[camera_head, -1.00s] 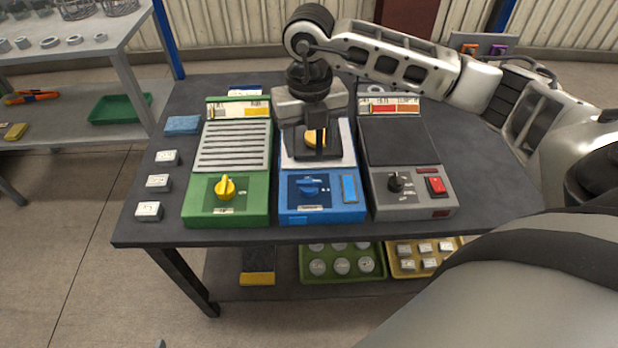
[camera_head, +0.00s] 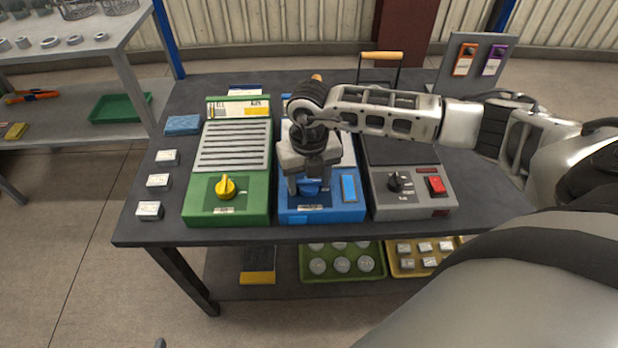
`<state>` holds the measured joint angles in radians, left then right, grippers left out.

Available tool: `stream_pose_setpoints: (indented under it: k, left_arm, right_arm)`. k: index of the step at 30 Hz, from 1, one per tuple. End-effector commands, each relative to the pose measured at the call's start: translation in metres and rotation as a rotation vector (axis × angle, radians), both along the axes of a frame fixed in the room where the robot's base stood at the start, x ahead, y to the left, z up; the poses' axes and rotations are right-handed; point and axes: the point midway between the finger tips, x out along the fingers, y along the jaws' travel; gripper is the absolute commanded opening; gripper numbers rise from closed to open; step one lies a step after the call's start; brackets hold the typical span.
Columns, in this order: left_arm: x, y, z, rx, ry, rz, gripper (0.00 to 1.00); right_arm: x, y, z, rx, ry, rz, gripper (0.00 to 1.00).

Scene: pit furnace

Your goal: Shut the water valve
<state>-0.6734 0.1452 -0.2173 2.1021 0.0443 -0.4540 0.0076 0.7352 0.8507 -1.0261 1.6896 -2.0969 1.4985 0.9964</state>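The blue unit (camera_head: 297,214) stands in the middle of the dark table, between a green and a grey unit. Its blue knob (camera_head: 310,190), which looks like the water valve, shows on the front panel. My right gripper (camera_head: 309,184) points down over this knob, with one finger to its left and one to its right. The fingers are apart, and the gripper looks open around the knob; I cannot see contact. My gripper and arm hide much of the blue unit's top. My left gripper is not in view.
The green unit (camera_head: 198,205) has a yellow knob (camera_head: 225,187). The grey unit (camera_head: 410,210) has a black knob (camera_head: 395,181) and a red switch (camera_head: 436,185). Small grey blocks (camera_head: 158,181) and a blue block (camera_head: 182,124) lie at the table's left. A wooden-handled frame (camera_head: 381,56) stands behind.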

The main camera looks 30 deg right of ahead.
Motion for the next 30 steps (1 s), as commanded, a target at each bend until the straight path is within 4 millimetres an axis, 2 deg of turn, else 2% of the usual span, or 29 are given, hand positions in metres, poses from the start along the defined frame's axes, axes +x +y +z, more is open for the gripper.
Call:
stream_pose_setpoints:
  k: [1,3,11,17,30]
  left_arm:
    - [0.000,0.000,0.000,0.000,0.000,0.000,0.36]
    - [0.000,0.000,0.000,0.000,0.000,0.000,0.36]
    - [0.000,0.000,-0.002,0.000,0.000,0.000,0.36]
    - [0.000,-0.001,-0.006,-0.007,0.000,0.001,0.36]
    - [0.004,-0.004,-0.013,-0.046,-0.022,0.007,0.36]
  right_arm:
    - [0.000,0.000,0.000,0.000,0.000,0.000,0.40]
    - [0.000,0.000,0.000,0.000,0.000,0.000,0.25]
    - [0.000,0.000,0.000,0.001,0.000,0.014,0.25]
    - [0.000,0.000,-0.001,0.000,0.001,0.088,0.25]
    - [0.001,0.000,-0.002,-0.003,-0.002,0.461,0.25]
